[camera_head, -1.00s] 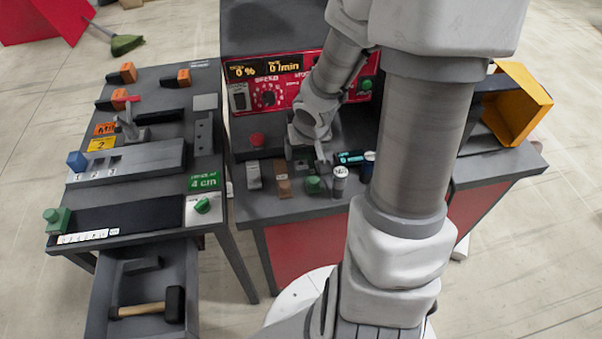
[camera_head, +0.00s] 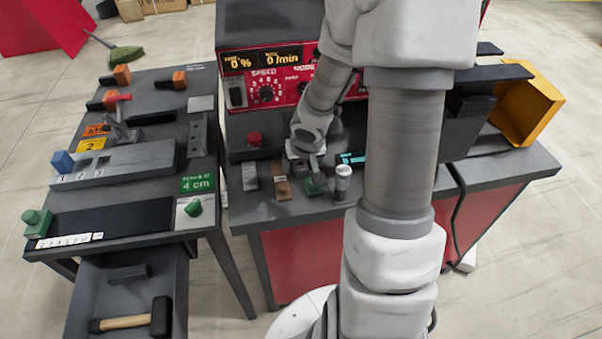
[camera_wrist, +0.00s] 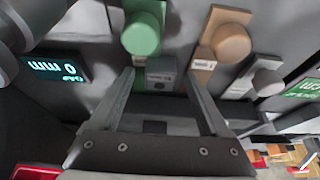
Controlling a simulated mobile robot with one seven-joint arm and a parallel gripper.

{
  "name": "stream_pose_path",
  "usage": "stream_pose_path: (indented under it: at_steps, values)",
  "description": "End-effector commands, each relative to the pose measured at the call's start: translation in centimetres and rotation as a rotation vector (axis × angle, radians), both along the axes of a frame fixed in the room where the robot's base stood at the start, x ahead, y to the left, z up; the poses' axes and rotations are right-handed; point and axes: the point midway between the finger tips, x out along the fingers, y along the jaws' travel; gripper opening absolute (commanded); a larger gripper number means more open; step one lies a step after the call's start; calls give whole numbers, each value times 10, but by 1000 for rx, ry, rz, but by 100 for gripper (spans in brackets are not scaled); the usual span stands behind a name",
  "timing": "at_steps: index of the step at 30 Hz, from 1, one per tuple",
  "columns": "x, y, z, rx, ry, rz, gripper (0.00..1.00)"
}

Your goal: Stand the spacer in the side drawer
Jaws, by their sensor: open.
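My gripper (camera_head: 314,166) is low over the front row of the machine's control ledge, just behind a green knob (camera_head: 316,186). In the wrist view my gripper (camera_wrist: 160,82) has its two fingers apart. A small dark grey block with a light label (camera_wrist: 160,66) shows between the fingertips; I cannot tell whether it touches them. No part is clearly marked as the spacer, and I cannot tell if this block is it. The side drawer (camera_head: 88,290) is pulled out under the left table. It holds a dark grey block (camera_head: 129,273) and a hammer (camera_head: 135,321).
A brown control (camera_head: 281,181), a grey one (camera_head: 250,177) and a pale cylinder (camera_head: 343,182) stand close around my gripper. The left table (camera_head: 150,218) carries levers, a blue knob (camera_head: 62,161) and a green knob (camera_head: 193,207). A yellow bin (camera_head: 530,110) is at the right.

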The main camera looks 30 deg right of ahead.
Motion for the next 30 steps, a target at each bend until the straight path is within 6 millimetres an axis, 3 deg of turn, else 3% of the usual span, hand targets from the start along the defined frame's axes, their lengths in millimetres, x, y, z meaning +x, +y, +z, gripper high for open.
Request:
stream_pose_path:
  at_steps: [7,8,21,30]
  values:
    - [1,0,-1,0,0,1,80]
    - [1,0,-1,0,0,1,76]
    - [0,0,-1,0,0,1,0]
    - [1,0,0,0,0,1,0]
